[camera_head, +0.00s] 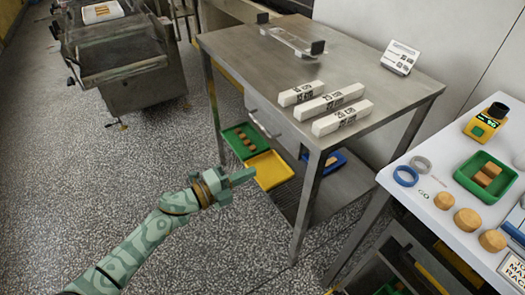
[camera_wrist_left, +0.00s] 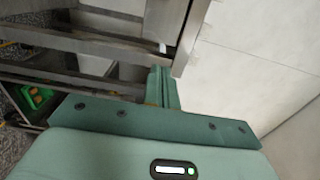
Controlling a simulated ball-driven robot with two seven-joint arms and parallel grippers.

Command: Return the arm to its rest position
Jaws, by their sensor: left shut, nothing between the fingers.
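My left arm (camera_head: 140,245), pale green with darker patches, reaches in from the lower left of the head view over the speckled floor. Its gripper (camera_head: 243,176) is shut and empty. In the head view it appears in front of the metal table's lower shelf area, overlapping the yellow tray (camera_head: 270,170). In the left wrist view the shut fingers (camera_wrist_left: 162,88) point toward a metal frame, with nothing between them. My right gripper is not in view.
A steel table (camera_head: 350,85) bears several white printed blocks (camera_head: 340,118). A green tray (camera_head: 236,143) is on its lower shelf. A white table (camera_head: 425,215) at right carries a green bin (camera_head: 459,177) and round wooden pieces. A machine (camera_head: 120,65) stands at upper left. Floor (camera_head: 70,170) at left is clear.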

